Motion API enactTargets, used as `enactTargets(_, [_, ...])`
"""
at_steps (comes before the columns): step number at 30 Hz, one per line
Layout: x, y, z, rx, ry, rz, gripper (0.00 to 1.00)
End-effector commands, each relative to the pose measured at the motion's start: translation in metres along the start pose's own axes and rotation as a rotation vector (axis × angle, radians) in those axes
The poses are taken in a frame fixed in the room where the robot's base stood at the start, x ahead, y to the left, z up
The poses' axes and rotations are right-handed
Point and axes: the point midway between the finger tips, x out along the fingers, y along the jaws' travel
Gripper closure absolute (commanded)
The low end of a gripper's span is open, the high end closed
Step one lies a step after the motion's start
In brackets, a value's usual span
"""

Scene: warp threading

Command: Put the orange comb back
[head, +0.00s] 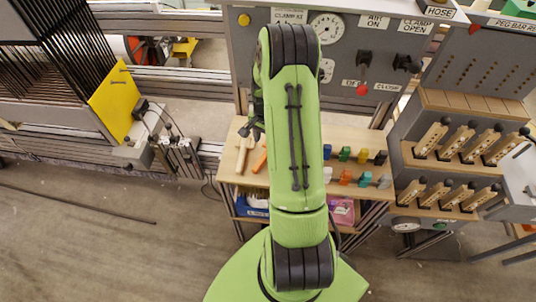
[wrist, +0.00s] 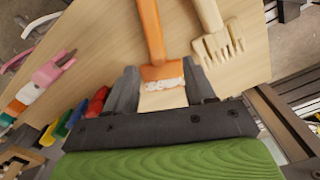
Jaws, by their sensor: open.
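The orange comb (wrist: 151,35) has a long orange handle and a pale end that looks more like a brush. It lies on the wooden shelf top (wrist: 105,40), its pale end towards me. My gripper (wrist: 162,88) is open, with one dark finger on each side of the comb's wide end. I cannot tell whether the fingers touch it. In the head view the comb (head: 260,161) shows just left of my green arm, below my gripper (head: 251,128), which is partly hidden by the arm.
A pale wooden toothed tool (wrist: 215,38) lies close to the right of the comb. Several coloured pieces (head: 345,154) stand in rows right of my arm. A rack of wooden-handled tools (head: 470,140) is further right. A yellow-sided frame with dark rods (head: 115,100) stands at left.

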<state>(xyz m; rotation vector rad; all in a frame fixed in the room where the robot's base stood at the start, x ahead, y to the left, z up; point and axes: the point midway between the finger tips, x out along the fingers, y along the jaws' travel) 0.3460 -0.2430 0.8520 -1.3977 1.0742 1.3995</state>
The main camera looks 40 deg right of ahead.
Motion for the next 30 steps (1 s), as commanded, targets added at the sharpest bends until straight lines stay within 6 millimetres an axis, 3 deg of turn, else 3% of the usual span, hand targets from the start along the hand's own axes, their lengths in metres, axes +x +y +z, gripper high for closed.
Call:
enactTargets(9, [0.051, 0.005, 0.003, -0.003, -0.003, 0.000, 0.46])
enactTargets(17, [0.056, 0.005, 0.003, -0.003, 0.000, -0.001, 0.46])
enactTargets(27, [0.055, 0.005, 0.003, -0.003, 0.000, -0.001, 0.96])
enactTargets(30, [0.055, 0.004, 0.003, -0.002, 0.000, -0.001, 1.00])
